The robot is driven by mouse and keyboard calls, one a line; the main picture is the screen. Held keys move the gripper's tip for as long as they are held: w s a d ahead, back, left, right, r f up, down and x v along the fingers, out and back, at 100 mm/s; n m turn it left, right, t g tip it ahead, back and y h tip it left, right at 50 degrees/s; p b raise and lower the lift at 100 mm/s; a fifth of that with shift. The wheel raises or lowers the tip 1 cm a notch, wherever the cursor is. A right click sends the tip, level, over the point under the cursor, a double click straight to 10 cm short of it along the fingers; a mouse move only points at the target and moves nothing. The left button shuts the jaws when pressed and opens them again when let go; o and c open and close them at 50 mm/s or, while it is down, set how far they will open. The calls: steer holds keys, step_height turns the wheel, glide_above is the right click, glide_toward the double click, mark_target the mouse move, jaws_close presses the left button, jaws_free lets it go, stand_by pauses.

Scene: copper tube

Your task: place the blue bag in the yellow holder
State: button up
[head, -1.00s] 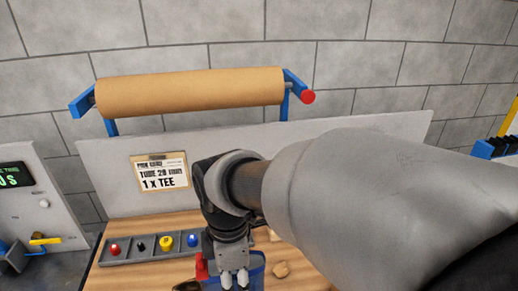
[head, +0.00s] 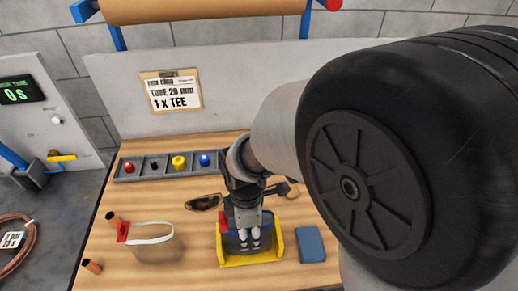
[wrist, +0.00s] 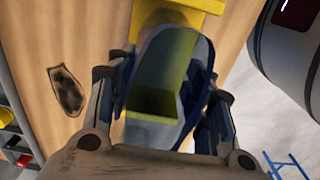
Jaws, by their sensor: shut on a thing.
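The blue bag (head: 232,243) is held by my gripper (head: 250,243), which is shut on it. A red piece shows at the bag's upper left. The yellow holder (head: 250,261) stands on the wooden bench; the bag appears between its side walls, behind its front edge. I cannot tell whether the bag touches the holder's floor. In the wrist view, the bag's open mouth (wrist: 207,60) shows between my gripper's fingers (wrist: 160,95), with yellow of the holder (wrist: 185,8) beyond it.
A pale bag (head: 158,248) with a red clip stands left of the holder. A blue block (head: 311,244) lies close on the right. A grey tray (head: 140,170) with coloured buttons sits behind, near a dark oval item (head: 204,202). Copper tube ends (head: 92,266) show at the left edge.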

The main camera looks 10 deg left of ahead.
step_height(320, 180, down, 2)
steer(key=shift+r, duration=0.1)
steer(key=o, duration=1.1)
steer(key=shift+c, duration=0.2)
step_height(320, 180, up, 11)
steer(key=p, duration=0.4)
steer(key=s+d+r+m+t, duration=0.2)
steer(key=d+r+m, duration=0.7)
steer(key=d, duration=0.2)
steer(key=s+d+r+m+t, duration=0.2)
steer(key=s+d+r+m, duration=0.1)
steer(key=s+d+m, duration=0.4)
steer(key=d+m, duration=0.2)
steer(key=m, duration=0.2)
steer(key=shift+d+m+t, duration=0.25)
steer(key=shift+m+t, duration=0.05)
steer(key=shift+m, duration=0.1)
